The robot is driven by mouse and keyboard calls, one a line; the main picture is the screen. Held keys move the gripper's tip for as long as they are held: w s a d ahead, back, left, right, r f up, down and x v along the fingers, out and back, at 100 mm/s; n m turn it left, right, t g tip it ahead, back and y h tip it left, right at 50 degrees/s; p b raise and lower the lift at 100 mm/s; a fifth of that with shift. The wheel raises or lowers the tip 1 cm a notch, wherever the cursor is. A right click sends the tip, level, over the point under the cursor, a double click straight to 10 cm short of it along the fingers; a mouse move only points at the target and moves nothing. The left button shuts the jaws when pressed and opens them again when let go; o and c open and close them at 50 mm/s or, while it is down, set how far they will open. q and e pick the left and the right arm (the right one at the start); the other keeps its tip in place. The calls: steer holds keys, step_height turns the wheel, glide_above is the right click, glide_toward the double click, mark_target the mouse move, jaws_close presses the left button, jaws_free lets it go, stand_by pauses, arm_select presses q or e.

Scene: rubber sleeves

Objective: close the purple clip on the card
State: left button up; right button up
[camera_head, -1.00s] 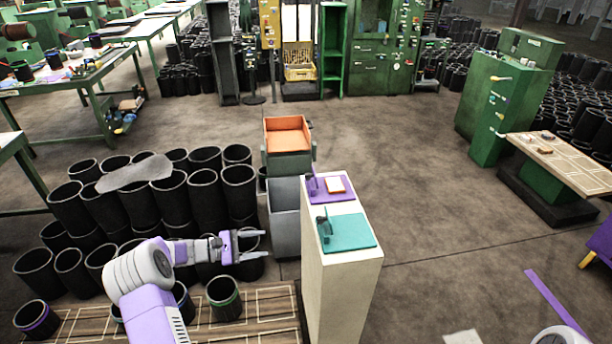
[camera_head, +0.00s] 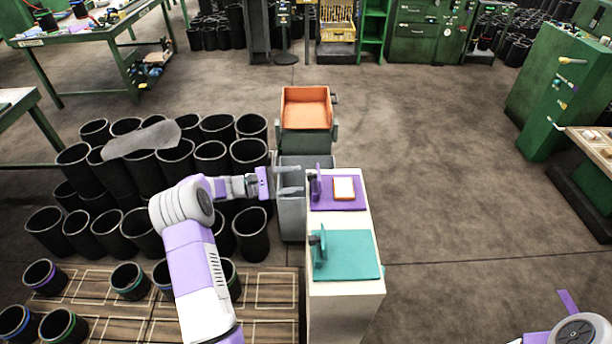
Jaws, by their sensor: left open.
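The purple clip (camera_head: 315,186) stands raised at the left side of a purple base plate (camera_head: 325,205) on top of a white pedestal (camera_head: 345,290). A white card with an orange-brown edge (camera_head: 344,188) lies flat on that plate, right of the clip. My left gripper (camera_head: 290,180) is open and empty, its fingers pointing right, just left of the clip with a small gap visible. Part of my right arm (camera_head: 570,330) shows at the bottom right corner; its gripper is outside the picture.
A teal plate with a similar upright teal clip (camera_head: 319,245) lies nearer on the same pedestal. A grey bin (camera_head: 293,220) and an orange-topped cart (camera_head: 306,110) stand behind and left. Many black rubber sleeves (camera_head: 215,160) crowd the left.

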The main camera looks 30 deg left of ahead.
arm_select(q)
steer(key=x, duration=0.3)
steer(key=shift+w+d, duration=0.15)
steer(key=shift+w, duration=0.05)
jaws_close()
